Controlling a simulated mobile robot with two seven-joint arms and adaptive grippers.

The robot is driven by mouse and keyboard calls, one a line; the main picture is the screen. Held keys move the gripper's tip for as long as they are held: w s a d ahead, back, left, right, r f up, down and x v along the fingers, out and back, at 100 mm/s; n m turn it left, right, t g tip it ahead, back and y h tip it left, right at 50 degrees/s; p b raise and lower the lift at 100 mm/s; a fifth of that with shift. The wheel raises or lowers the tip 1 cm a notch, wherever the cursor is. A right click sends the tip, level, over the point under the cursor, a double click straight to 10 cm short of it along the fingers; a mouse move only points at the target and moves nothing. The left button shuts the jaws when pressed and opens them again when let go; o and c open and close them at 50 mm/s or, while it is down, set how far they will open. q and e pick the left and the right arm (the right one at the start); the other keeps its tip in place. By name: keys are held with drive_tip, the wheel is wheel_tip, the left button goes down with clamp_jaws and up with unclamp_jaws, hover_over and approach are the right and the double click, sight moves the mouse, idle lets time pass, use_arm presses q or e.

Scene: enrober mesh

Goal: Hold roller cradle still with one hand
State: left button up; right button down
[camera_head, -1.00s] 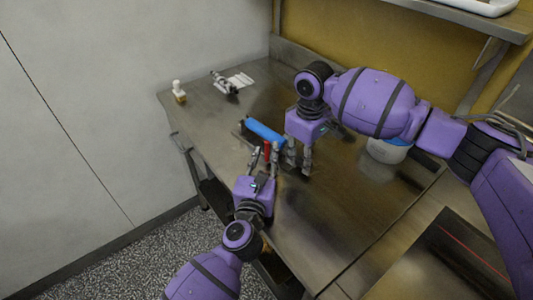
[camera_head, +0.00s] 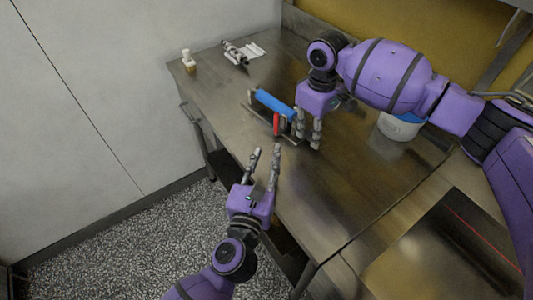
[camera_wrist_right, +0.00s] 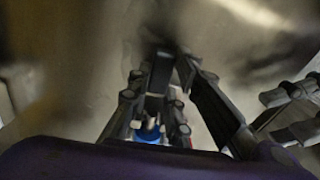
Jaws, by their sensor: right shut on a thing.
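The roller cradle (camera_head: 251,98) stands on the steel bench with a blue roller (camera_head: 274,103) lying across its top. A red part (camera_head: 276,123) shows below the roller, near its right end. My right gripper (camera_head: 307,138) is at the right end of the cradle, shut on it; its fingers hide that end. In the right wrist view a blue piece of the roller (camera_wrist_right: 148,137) shows between the dark fingers. My left gripper (camera_head: 265,156) is open and empty, in front of the cradle near the bench's front edge, apart from it.
A small white-topped bottle (camera_head: 188,61) stands at the bench's far left corner. A dark metal fitting (camera_head: 234,53) lies beside a white sheet (camera_head: 256,50) at the back. A white tub with blue inside (camera_head: 400,125) stands on the right. The bench middle is clear.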

drive_tip(key=c, duration=1.5)
unclamp_jaws()
drive_tip(key=shift+c, duration=0.2)
drive_tip(key=shift+r, duration=0.15)
